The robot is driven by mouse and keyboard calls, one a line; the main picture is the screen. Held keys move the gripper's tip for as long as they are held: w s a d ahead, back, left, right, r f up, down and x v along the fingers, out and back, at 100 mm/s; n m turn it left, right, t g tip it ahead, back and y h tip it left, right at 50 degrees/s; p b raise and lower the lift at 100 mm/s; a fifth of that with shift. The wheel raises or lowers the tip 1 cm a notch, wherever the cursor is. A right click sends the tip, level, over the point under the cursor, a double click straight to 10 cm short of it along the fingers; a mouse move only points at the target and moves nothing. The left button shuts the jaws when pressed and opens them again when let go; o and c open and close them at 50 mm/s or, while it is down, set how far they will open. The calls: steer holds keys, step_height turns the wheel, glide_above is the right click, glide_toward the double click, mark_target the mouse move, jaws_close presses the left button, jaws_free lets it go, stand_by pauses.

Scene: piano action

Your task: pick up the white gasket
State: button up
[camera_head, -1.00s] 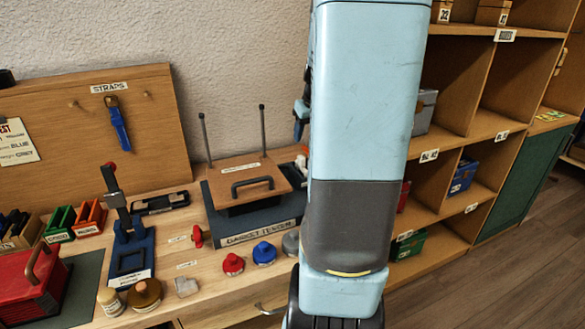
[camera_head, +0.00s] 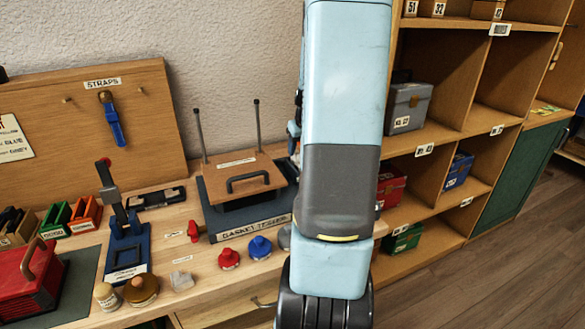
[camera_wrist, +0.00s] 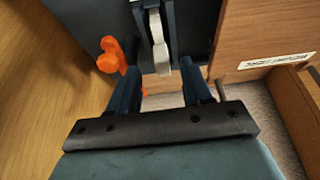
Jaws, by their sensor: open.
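In the wrist view a pale off-white curved band (camera_wrist: 159,42) stands against a dark panel and looks like the white gasket, seen nearly edge-on. Its lower end lies between the fingertips of my gripper (camera_wrist: 161,70). The two dark blue fingers are apart, one on each side of the band, and I cannot tell whether either touches it. In the head view my arm hides the gripper, and no white gasket can be made out there.
An orange knobbed part (camera_wrist: 113,57) is close to the left finger. The gasket tester (camera_head: 247,225) with its handled wooden lid stands on the bench, beside red (camera_head: 229,259) and blue (camera_head: 260,248) knobs. Open shelves (camera_head: 470,120) stand at right.

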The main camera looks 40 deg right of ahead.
steer(key=shift+w+x, duration=0.2)
steer(key=shift+x, duration=2.15)
steer(key=shift+a+r, duration=0.1)
steer(key=shift+a, duration=0.05)
jaws_close()
